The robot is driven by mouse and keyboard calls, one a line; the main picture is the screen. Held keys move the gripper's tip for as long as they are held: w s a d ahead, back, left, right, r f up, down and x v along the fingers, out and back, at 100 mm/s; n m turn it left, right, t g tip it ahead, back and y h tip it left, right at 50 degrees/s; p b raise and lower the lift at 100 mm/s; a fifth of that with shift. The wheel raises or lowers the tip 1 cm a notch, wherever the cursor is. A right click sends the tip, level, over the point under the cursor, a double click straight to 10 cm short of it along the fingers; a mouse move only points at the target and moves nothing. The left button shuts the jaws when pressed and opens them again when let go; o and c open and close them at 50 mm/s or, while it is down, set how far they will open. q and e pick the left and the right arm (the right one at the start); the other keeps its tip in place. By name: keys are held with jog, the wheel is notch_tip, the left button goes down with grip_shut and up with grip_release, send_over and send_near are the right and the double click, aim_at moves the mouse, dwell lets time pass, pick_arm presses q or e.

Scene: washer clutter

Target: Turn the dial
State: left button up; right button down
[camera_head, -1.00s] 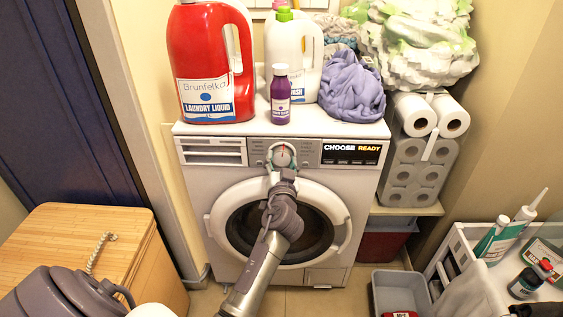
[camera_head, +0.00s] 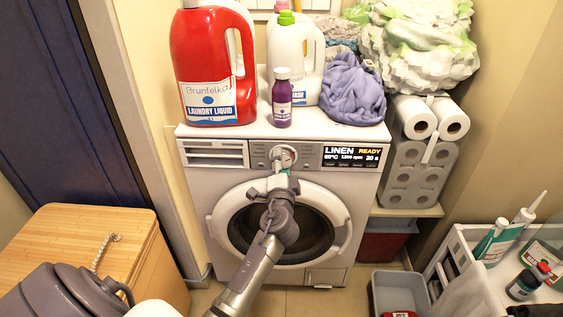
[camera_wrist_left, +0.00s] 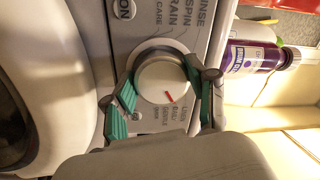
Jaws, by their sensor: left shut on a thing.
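The dial (camera_head: 284,155) is a round knob in the middle of the control panel of the white washing machine (camera_head: 200,168). In the left wrist view the dial (camera_wrist_left: 163,82) is white with a red mark pointing to the lower right, near printed programme names. My left gripper (camera_head: 282,166) reaches the panel from below. Its green-padded fingers (camera_wrist_left: 160,95) are shut on the dial, one on each side. The display (camera_head: 352,155) reads "LINEN READY" with several values under it. My right gripper is not in view.
On the washer stand a red detergent bottle (camera_head: 212,65), a white bottle (camera_head: 290,60), a small purple bottle (camera_head: 282,98) and a purple cloth (camera_head: 351,90). A wooden hamper (camera_head: 75,240) stands left, a white cart (camera_head: 460,245) right.

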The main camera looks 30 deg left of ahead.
pick_arm(q)
jog(key=shift+r+m+p, duration=0.1)
jog(key=shift+m+p, duration=0.2)
jog(key=shift+m, duration=1)
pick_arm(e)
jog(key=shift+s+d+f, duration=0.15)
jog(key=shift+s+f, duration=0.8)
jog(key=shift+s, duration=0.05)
pick_arm(q)
jog(key=o, duration=1.2)
jog(key=shift+s+d, duration=0.15)
jog(key=v, duration=1.1)
jog(key=shift+s+d, duration=0.1)
jog(key=shift+s, duration=0.2)
